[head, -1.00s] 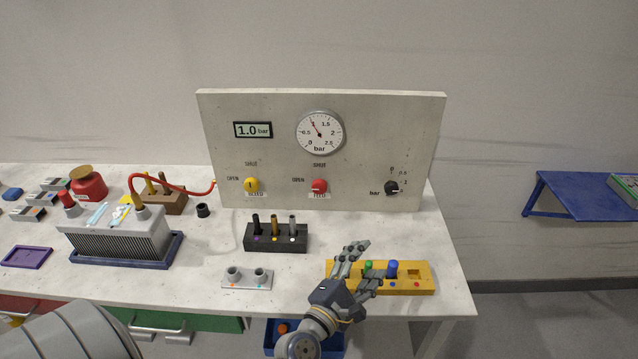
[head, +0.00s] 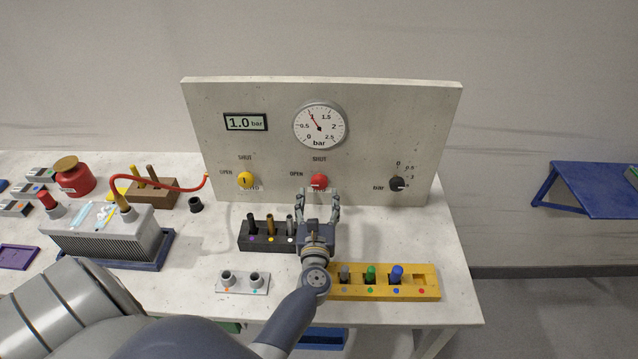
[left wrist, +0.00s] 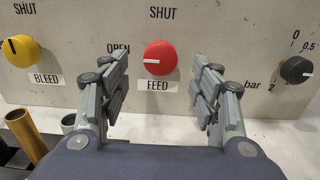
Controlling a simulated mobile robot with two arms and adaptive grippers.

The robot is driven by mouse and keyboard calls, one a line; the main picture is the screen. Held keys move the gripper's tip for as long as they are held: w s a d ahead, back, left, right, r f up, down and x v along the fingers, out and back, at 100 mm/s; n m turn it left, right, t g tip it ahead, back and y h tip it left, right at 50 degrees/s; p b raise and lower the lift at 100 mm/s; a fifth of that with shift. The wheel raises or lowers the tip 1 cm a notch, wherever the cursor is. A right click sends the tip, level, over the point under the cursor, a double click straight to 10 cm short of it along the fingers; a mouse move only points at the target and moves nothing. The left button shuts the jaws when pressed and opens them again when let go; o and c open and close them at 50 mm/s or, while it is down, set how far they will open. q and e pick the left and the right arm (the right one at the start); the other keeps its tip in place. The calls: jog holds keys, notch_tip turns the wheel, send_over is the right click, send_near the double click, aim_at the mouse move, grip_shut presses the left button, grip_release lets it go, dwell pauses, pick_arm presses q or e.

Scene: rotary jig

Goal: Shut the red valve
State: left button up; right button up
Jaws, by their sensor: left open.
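The red valve (head: 319,181) is a round knob on the upright panel, with OPEN to its left and SHUT above it. In the left wrist view the red valve (left wrist: 160,57) has a white mark pointing left, toward OPEN, and a FEED label below. My left gripper (head: 320,197) is open and empty, just in front of and slightly below the knob. In the left wrist view its fingers (left wrist: 163,72) stand either side of the knob, apart from it. My right gripper is not in view.
A yellow BLEED knob (head: 246,180) and a black bar knob (head: 397,184) flank the red valve. The gauge (head: 319,125) reads about 1 bar, and the display (head: 246,122) shows 1.0.

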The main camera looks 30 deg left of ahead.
aim_at(319, 186)
pick_arm(q)
jog(key=x, duration=0.4)
jog(key=shift+w+a+p, duration=0.1)
jog(key=shift+w+p, duration=0.1)
jog(key=shift+p, duration=0.1)
jog(key=shift+w+a, duration=0.2)
jog(key=shift+w, duration=0.15)
jog(key=shift+f, duration=0.1)
jog(key=shift+c, duration=1.1)
jog(key=c, duration=0.9)
jog(key=shift+o, duration=0.2)
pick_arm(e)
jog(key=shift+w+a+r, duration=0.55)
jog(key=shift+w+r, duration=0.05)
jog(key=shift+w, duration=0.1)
